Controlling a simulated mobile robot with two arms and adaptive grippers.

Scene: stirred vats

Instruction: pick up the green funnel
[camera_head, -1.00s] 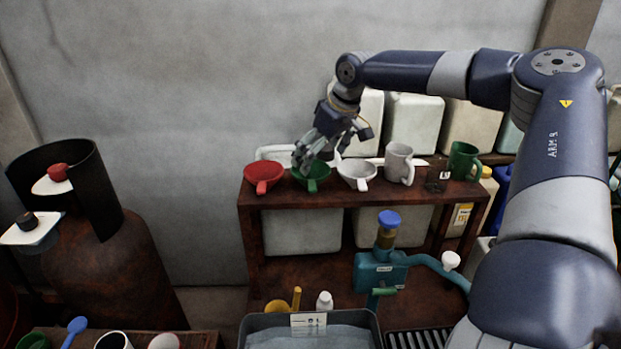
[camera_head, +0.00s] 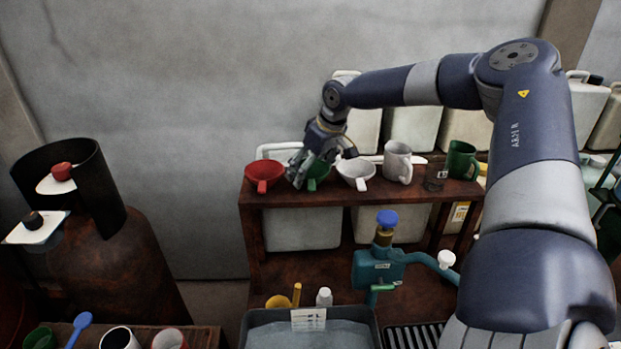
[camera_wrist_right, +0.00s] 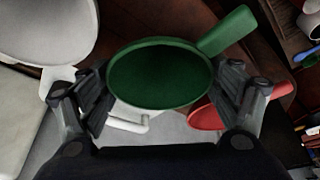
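The green funnel (camera_head: 320,172) sits on the brown shelf (camera_head: 290,199), between a red funnel (camera_head: 264,173) and a white funnel (camera_head: 356,170). My right gripper (camera_head: 309,170) is down at it and hides part of it in the head view. In the right wrist view the green funnel (camera_wrist_right: 160,76) lies between the spread fingers of the right gripper (camera_wrist_right: 165,92). Its handle points up and to the right. A small gap seems to show between each finger and the rim, so the gripper looks open. My left gripper is not in view.
A grey mug (camera_head: 397,163), a clear glass (camera_head: 435,178) and a green mug (camera_head: 462,160) stand farther right on the shelf. White canisters stand behind. A teal pump (camera_head: 378,268) with a blue cap and a liquid-filled tub (camera_head: 345,333) are below.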

